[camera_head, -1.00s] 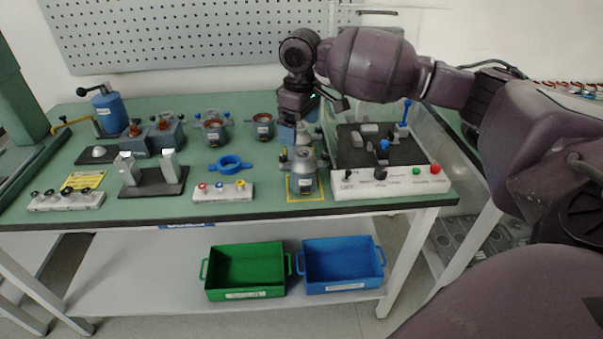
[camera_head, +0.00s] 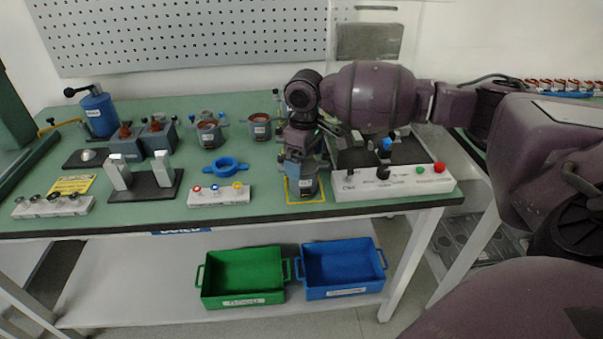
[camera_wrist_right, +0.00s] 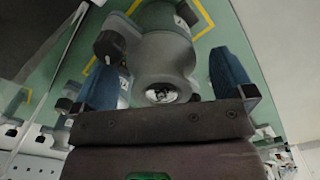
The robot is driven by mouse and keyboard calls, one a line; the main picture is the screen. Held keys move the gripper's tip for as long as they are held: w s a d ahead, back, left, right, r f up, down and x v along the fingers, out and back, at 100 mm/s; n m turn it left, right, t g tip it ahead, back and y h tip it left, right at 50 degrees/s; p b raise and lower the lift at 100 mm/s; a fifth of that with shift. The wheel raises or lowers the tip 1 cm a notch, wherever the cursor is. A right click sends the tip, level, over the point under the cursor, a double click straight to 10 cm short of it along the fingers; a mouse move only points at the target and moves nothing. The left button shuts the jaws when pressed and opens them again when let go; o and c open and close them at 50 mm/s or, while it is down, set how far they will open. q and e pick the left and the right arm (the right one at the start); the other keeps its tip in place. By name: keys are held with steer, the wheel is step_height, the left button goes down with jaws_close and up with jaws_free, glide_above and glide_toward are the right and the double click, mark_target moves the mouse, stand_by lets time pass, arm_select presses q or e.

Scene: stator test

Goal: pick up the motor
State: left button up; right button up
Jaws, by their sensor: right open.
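The grey motor (camera_head: 303,188) stands inside a yellow outlined square near the front edge of the green table, partly hidden by my right gripper (camera_head: 300,168). In the right wrist view the motor (camera_wrist_right: 163,55) shows its rounded body and shaft end between the two blue fingers of my right gripper (camera_wrist_right: 165,80). The fingers are open, one on each side of the motor, with visible gaps. I cannot tell how deep they reach along it. My left gripper is not in view.
A white control box (camera_head: 395,184) with knobs and buttons stands close to the right of the motor. Green (camera_head: 243,276) and blue (camera_head: 341,267) bins sit on the lower shelf.

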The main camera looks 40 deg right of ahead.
steer(key=shift+f, duration=0.65)
steer(key=shift+r, duration=0.15)
steer(key=c, duration=1.4)
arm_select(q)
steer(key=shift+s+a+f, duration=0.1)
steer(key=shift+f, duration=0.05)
arm_select(e)
steer(key=shift+c, duration=0.2)
